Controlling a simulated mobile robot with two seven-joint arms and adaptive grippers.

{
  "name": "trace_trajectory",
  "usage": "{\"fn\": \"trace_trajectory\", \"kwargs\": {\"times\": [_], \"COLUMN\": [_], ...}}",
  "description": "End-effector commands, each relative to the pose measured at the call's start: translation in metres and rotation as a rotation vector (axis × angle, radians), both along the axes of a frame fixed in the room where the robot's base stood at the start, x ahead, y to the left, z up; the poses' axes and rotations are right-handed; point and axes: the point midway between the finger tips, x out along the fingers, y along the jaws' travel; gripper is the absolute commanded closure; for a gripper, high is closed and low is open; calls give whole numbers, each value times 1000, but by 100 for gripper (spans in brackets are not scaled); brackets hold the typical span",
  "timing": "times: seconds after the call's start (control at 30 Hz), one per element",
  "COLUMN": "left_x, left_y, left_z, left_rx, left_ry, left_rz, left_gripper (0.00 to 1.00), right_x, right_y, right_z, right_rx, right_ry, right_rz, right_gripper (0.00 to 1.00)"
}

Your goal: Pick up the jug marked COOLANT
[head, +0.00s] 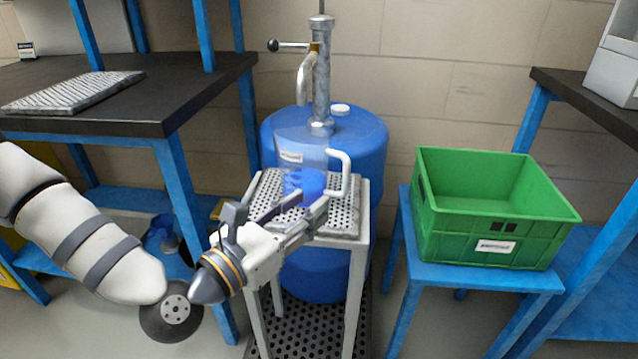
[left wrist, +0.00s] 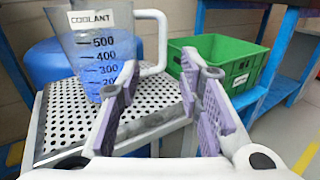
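The jug (head: 305,182) is see-through with blue liquid low in it and a white handle (head: 346,172) on its right side. It stands upright on a perforated metal stand (head: 346,222). In the left wrist view the jug (left wrist: 88,62) shows its COOLANT label (left wrist: 93,18) and volume marks, and the white handle (left wrist: 160,42) lies ahead, in line with the gap between the fingertips. My left gripper (head: 308,201) is open and empty, just in front of the jug; its open fingers also show in the left wrist view (left wrist: 160,70). My right gripper is out of view.
A blue drum (head: 365,135) with a hand pump (head: 321,75) stands right behind the stand. A green crate (head: 465,232) sits on a blue stand (head: 490,279) to the right. A dark workbench (head: 165,105) is on the left.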

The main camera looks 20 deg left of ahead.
Motion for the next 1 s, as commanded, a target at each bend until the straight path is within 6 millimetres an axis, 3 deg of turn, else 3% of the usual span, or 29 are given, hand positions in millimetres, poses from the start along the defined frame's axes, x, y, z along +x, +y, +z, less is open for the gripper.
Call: {"fn": "trace_trajectory", "kwargs": {"times": [0.2, 0.53, 0.63, 0.83, 0.87, 1.0], "left_x": [46, 96, 107, 108, 108, 108], "left_y": [-14, -29, -32, -32, -32, -32], "left_z": [2, 9, 8, 8, 8, 7], "left_rx": [4, 5, 5, 2, 2, 3], "left_ry": [-2, 1, 2, 5, 5, 4], "left_rz": [-4, -4, -4, -3, -3, -3], "left_gripper": [67, 67, 67, 67, 69, 100], "right_x": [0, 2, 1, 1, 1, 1], "right_y": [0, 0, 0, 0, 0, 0], "right_z": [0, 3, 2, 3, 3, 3], "right_rx": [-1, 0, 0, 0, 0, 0], "right_ry": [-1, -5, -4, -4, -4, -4], "right_rz": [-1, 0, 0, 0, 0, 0], "right_gripper": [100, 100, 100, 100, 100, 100]}}
